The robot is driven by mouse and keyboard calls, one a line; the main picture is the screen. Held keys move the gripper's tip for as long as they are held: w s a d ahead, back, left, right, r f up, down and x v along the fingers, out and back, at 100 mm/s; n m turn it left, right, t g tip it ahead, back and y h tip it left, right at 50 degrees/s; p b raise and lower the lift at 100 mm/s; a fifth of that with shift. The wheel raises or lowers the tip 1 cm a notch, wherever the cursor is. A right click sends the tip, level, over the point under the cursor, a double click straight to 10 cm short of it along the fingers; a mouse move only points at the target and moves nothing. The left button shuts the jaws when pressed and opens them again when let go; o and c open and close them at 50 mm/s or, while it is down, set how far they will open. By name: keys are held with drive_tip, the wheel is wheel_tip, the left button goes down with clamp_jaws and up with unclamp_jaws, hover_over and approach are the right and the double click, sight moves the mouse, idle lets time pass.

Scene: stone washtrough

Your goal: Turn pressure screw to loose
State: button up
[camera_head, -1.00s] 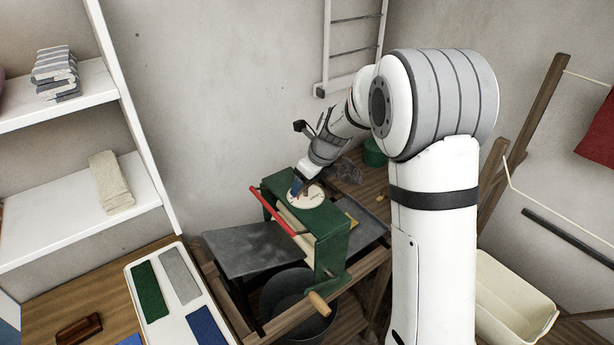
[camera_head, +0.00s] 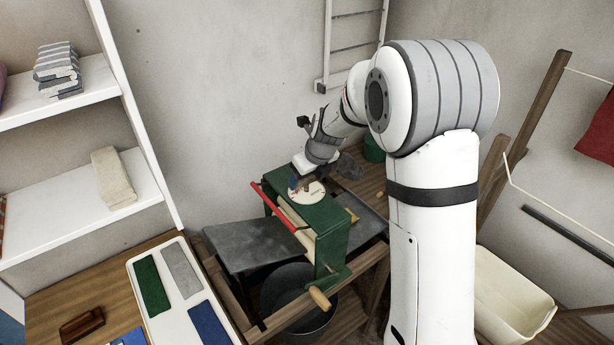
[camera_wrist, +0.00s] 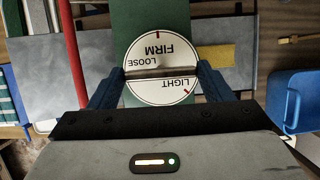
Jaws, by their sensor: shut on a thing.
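The green wringer (camera_head: 322,225) stands on the wooden stand, with a round white dial (camera_head: 308,198) on top. In the wrist view the dial (camera_wrist: 160,50) reads FIRM at the top, LOOSE at the left and LIGHT at the lower right. The pressure screw's bar handle (camera_wrist: 162,72) lies crosswise over the dial, its left end near the word LOOSE. My gripper (camera_wrist: 160,76) is shut on this bar, one blue finger at each end. In the head view my gripper (camera_head: 299,185) is low over the dial and partly hides it.
A red bar (camera_head: 278,207) runs along the wringer's side, and a wooden crank grip (camera_head: 320,298) sticks out in front. A grey board (camera_head: 245,245) lies left of the wringer. A blue container (camera_wrist: 295,100) is at the right in the wrist view. The wall is close behind.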

drive_tip(key=o, duration=1)
drive_tip(key=shift+b+v, duration=0.9)
drive_tip(key=shift+v, duration=3.05)
drive_tip(key=shift+s, duration=0.1)
